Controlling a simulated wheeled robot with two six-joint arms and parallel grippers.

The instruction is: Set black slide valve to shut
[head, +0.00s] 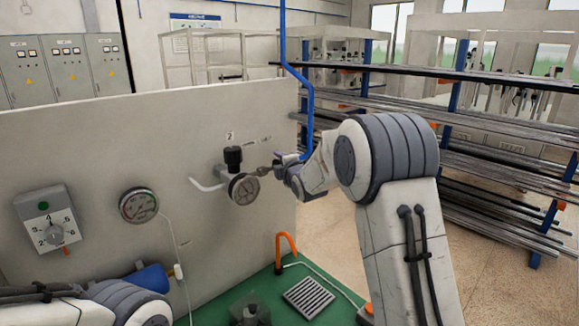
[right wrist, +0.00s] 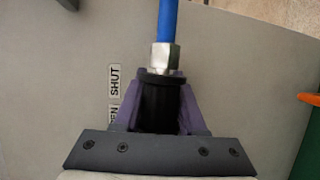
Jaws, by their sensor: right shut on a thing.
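The black slide valve (right wrist: 160,104) shows in the right wrist view as a dark sleeve under a metal hex fitting (right wrist: 165,57) and a blue hose (right wrist: 168,20). My right gripper (right wrist: 160,118) is shut on the valve, with its purple fingers on both sides. A SHUT label (right wrist: 115,81) is on the panel to the left, near the valve's upper end. An OPEN label (right wrist: 113,114) below it is partly hidden by the gripper. In the head view my right gripper (head: 286,172) is at the panel's right side and mostly hides the valve.
The grey panel (head: 90,150) carries a dial box (head: 48,218), a gauge (head: 138,205), a black knob (head: 232,158) and a round metal fitting (head: 243,189) close to my right gripper. An orange hook-shaped pipe (head: 285,246) stands below. Racks of bars (head: 500,170) are at right.

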